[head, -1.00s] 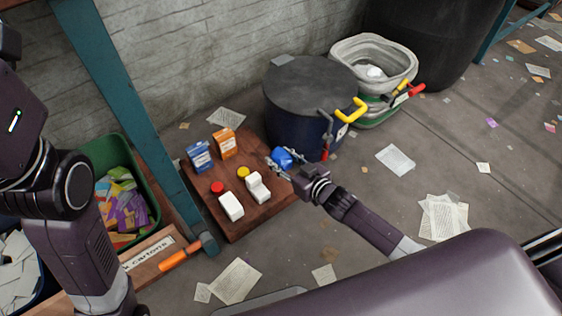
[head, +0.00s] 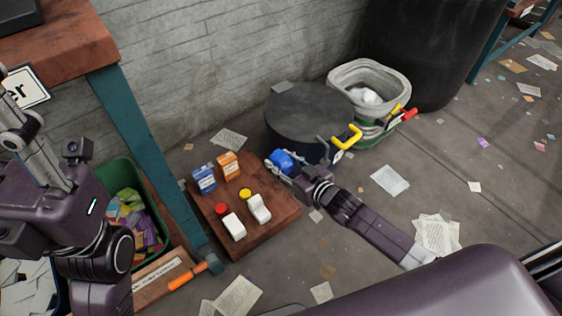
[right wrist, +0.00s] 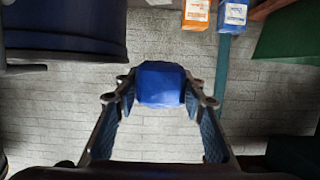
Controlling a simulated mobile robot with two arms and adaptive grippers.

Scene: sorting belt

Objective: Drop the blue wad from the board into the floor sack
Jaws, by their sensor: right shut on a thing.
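The blue wad (head: 283,158) is held between the fingers of my right gripper (head: 281,164), near the back right corner of the brown board (head: 262,237). In the right wrist view the wad (right wrist: 162,84) sits between both fingertips of the right gripper (right wrist: 160,88) and appears clear of the board. The floor sack (head: 338,77), pale with an open top, stands behind and to the right, with white material inside. My left arm is at the left edge; its fingers cannot be made out.
A dark lidded drum (head: 308,108) stands between the board and sack. Yellow and red handles (head: 352,137) stick out near it. Two small boxes (head: 228,166) and two white bottles (head: 259,207) stand on the board. Open floor with scattered paper (head: 390,181) lies to the right.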

